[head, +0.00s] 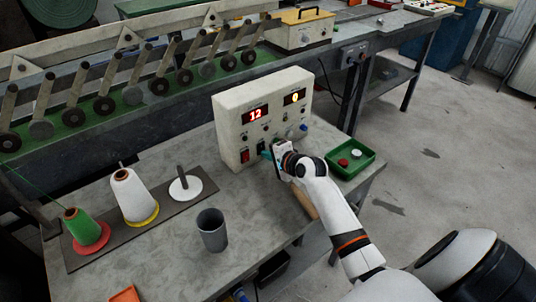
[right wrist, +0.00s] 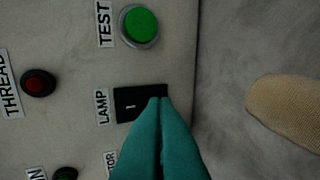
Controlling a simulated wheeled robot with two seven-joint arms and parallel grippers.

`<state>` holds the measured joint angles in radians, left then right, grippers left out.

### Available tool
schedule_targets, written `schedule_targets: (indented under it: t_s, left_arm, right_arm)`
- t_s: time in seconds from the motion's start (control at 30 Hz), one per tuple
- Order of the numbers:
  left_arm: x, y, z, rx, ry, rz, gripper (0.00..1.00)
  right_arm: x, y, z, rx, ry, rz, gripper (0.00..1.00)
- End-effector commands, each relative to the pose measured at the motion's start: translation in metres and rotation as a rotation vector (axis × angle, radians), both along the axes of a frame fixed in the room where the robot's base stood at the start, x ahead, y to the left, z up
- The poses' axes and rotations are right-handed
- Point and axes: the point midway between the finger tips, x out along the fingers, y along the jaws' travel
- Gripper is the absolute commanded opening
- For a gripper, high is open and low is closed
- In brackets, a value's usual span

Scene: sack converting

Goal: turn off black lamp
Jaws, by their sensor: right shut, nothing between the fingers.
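The black lamp switch (right wrist: 128,104) is a rocker on the front of a cream control box (head: 240,118), beside a LAMP label (right wrist: 102,107) in the right wrist view. My right gripper (head: 266,152) is at the lower front of the box. Its teal fingers (right wrist: 160,100) are shut and empty. Their tips overlap the right part of the switch and hide some of it; I cannot tell whether they touch it. A small white mark shows on the visible part of the rocker. My left gripper is not in view.
A green TEST button (right wrist: 140,26) and a red THREAD button (right wrist: 38,83) are near the switch. A red switch (head: 245,156) is left of my gripper. A green tray (head: 366,166) stands at the right, a grey cup (head: 212,232) and thread cones (head: 133,193) at the left.

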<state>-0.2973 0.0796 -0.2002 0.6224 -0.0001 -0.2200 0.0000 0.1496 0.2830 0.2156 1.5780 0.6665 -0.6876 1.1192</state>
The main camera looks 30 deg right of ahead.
Motion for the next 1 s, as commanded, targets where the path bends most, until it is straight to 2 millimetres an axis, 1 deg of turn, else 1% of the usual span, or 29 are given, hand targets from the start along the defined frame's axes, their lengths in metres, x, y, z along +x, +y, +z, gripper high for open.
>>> schedule_targets:
  t_s: [0.33, 0.47, 0.5, 0.77, 1.0]
  left_arm:
    - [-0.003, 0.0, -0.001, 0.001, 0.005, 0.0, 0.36]
    - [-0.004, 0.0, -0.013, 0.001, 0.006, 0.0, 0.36]
    - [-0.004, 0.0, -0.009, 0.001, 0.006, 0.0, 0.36]
    - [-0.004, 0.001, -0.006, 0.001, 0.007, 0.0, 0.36]
    - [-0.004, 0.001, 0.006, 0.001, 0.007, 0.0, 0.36]
  right_arm:
    - [0.002, 0.0, 0.0, 0.0, -0.001, 0.0, 0.0]
    - [0.005, 0.001, -0.007, 0.005, -0.036, 0.001, 0.0]
    - [0.005, 0.001, -0.002, 0.003, -0.039, 0.001, 0.0]
    - [0.005, 0.001, 0.0, 0.003, -0.037, 0.002, 0.0]
    - [0.005, 0.001, 0.011, 0.003, -0.039, 0.001, 0.0]
